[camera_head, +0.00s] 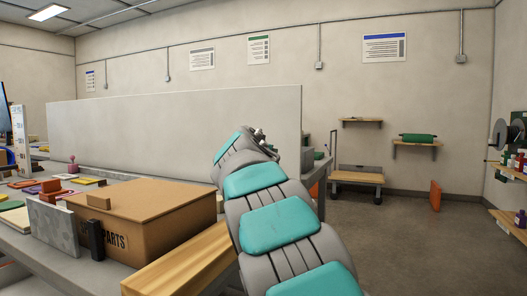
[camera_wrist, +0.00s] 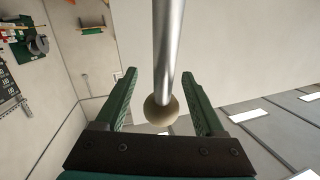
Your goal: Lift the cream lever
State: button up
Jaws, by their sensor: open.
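The cream lever shows in the wrist view as a smooth silver rod (camera_wrist: 168,50) ending in a round cream knob (camera_wrist: 161,109). My gripper (camera_wrist: 159,74) has two green fingers, spread apart on either side of the lever. The knob sits between the fingers, close to the dark palm bar, with a visible gap to each finger. In the head view my grey and teal arm reaches away from me, and its far end hides my gripper. I cannot make out the lever there.
In the head view, a cardboard box (camera_head: 150,215) and a wooden block (camera_head: 185,262) stand on the table left of my arm. A pale panel (camera_head: 180,130) rises behind. A low wooden-topped cart (camera_head: 357,177) stands by the back wall.

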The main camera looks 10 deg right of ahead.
jog(key=f+b+v, duration=0.1)
jog(key=v, duration=0.6)
jog(key=shift+s+a+r+b, duration=0.15)
jog(key=shift+s+r+b, duration=0.2)
jog(key=shift+r, duration=0.15)
